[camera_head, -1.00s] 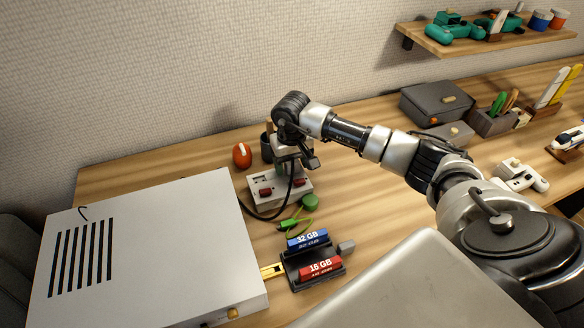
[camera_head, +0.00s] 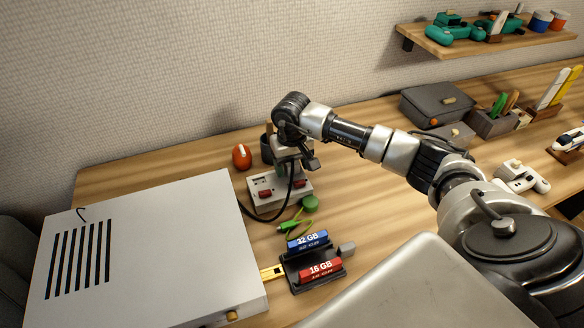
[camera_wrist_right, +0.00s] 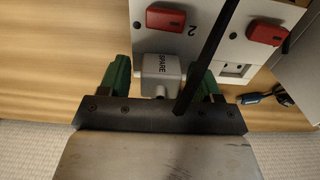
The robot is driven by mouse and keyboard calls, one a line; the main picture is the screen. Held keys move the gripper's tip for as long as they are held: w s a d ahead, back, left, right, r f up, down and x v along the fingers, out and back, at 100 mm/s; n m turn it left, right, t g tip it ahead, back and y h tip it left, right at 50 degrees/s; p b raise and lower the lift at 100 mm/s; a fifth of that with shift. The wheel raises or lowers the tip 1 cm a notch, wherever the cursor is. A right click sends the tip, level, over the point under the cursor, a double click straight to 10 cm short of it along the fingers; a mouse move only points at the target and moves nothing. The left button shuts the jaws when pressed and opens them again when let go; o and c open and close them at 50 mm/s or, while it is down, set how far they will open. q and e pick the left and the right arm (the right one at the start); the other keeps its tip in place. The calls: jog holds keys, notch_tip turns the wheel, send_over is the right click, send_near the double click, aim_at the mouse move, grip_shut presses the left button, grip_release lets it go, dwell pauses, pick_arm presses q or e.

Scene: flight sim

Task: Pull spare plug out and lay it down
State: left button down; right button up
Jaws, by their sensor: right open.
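The spare plug (camera_wrist_right: 161,70) is a light grey block marked SPARE. In the right wrist view it sits at the edge of the white power strip (camera_wrist_right: 192,45), seemingly seated in it. My right gripper (camera_wrist_right: 160,76) is open, with one green finger on each side of the plug. A small gap shows on the left; whether the right finger touches is unclear. In the head view my right gripper (camera_head: 292,160) hangs over the back of the power strip (camera_head: 265,194), largely hiding the plug. My left gripper is not in view.
Red switches (camera_wrist_right: 173,18) sit on the strip. A black cable crosses in front of the right finger. A white case (camera_head: 150,245) stands left, and a black tray (camera_head: 318,281) with memory sticks lies in front. An orange object (camera_head: 242,157) is behind left.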

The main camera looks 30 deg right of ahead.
jog(key=shift+b, duration=0.35)
grip_shut()
jog(key=shift+r+p, duration=1.3)
jog(key=shift+r, duration=1.75)
